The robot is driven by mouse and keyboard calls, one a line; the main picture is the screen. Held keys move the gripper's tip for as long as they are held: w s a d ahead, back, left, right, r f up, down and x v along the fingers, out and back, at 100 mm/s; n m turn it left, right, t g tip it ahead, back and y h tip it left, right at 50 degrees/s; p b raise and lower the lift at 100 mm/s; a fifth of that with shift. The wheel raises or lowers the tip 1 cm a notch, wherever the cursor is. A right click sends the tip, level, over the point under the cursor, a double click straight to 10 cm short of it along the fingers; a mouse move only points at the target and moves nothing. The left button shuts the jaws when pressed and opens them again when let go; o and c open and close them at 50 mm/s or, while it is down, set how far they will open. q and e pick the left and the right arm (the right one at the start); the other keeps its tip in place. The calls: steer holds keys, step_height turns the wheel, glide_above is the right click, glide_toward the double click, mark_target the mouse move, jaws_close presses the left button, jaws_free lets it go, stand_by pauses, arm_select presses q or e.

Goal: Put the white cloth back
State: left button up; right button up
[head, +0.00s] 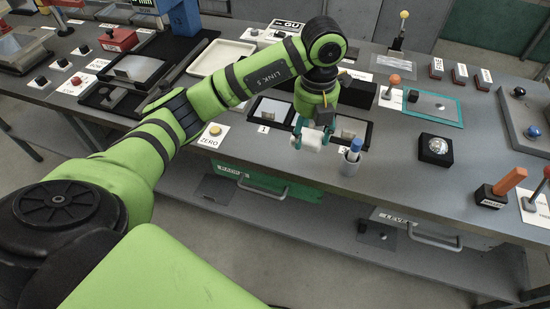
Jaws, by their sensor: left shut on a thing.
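My left gripper (313,132) reaches over the bench from the left, its teal fingers pointing down. It is shut on a small white bundle, which looks like the white cloth (312,141). The cloth is near the bench's front edge, in front of two black-framed trays. One tray (268,110), labelled 1, is behind and left of the gripper. The other tray (352,130) is just right of it, partly hidden by the gripper and arm. I cannot tell whether the cloth touches the bench. My right gripper is out of view.
A light cup (350,164) with a blue-topped item stands close to the right of the gripper. A yellow button on a ZERO card (214,131) is at left. A cream tray (222,57) lies behind my arm. A black box with a silver dome (435,148) is farther right, with bare bench around it.

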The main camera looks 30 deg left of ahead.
arm_select(q)
steer(key=shift+s+d+f, duration=0.1)
steer(key=a+f, duration=0.2)
steer(key=a, duration=0.1)
steer(key=a+f+p, duration=0.1)
steer(key=a+f, duration=0.1)
steer(key=a, duration=0.2)
steer(key=w+a+f+p, duration=0.1)
steer(key=a+f, duration=0.1)
steer(key=a, duration=0.2)
steer(key=shift+w+f, duration=0.1)
steer(key=shift+f, duration=0.05)
steer(key=shift+a+f, duration=0.15)
steer(key=shift+f, duration=0.05)
step_height(320, 180, down, 3)
steer(key=shift+f+p, duration=0.1)
steer(key=shift+p, duration=0.8)
steer(key=shift+w+f, duration=0.1)
steer(key=shift+f, duration=0.35)
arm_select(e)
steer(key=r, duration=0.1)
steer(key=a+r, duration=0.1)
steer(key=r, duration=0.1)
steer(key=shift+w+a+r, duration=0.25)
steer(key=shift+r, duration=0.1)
